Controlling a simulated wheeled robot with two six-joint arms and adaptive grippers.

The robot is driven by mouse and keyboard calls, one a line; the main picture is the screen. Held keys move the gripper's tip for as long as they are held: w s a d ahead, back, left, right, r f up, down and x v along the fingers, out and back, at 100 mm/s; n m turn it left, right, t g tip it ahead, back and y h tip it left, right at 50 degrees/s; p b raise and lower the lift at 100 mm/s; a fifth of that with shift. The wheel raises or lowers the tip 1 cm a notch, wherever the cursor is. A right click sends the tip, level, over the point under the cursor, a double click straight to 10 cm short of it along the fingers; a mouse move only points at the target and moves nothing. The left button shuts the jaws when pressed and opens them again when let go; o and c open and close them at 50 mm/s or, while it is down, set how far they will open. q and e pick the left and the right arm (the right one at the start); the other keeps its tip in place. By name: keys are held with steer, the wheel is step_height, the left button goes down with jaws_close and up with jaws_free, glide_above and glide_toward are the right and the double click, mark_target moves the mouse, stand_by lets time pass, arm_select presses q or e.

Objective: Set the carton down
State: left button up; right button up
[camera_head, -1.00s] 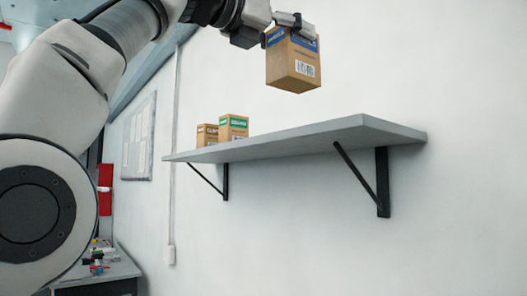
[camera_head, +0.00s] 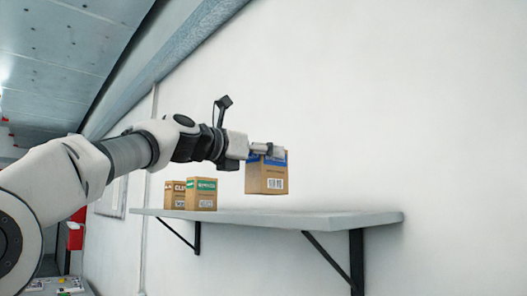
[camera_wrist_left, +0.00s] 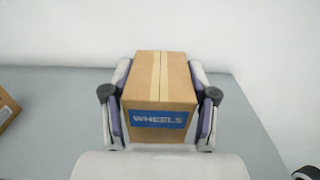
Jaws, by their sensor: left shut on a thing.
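The carton (camera_head: 266,179) is a brown box with a blue band and a white barcode label. In the left wrist view the carton (camera_wrist_left: 160,88) shows a taped top and a blue label reading "WHEELS". My left gripper (camera_head: 267,150) is shut on it, with one finger on each side. In the head view the carton hangs upright just above the grey shelf (camera_head: 330,220), with a small gap seen beneath it. The shelf (camera_wrist_left: 245,115) also shows below and around the carton in the left wrist view. My right gripper is not in view.
Two other cartons stand on the shelf to the left: one with a brown label (camera_head: 175,196) and one with a green label (camera_head: 201,195). The shelf right of the held carton is bare. Black brackets (camera_head: 356,262) hold the shelf to the white wall (camera_head: 420,110).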

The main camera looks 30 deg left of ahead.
mark_target(264, 172)
arm_select(q)
steer(key=shift+w+a+f+p, duration=0.2)
steer(key=shift+w+a+p, duration=0.25)
steer(key=shift+a+p, duration=0.15)
steer(key=f+b, duration=0.1)
steer(key=f, duration=0.2)
steer(key=shift+w+d+f+b, duration=0.1)
steer(key=shift+w+f+b, duration=0.2)
steer(key=shift+w+b, duration=0.05)
steer(key=shift+w, duration=0.1)
steer(key=shift+s, duration=0.2)
steer(key=shift+s+f, duration=0.1)
steer(key=o, duration=1.4)
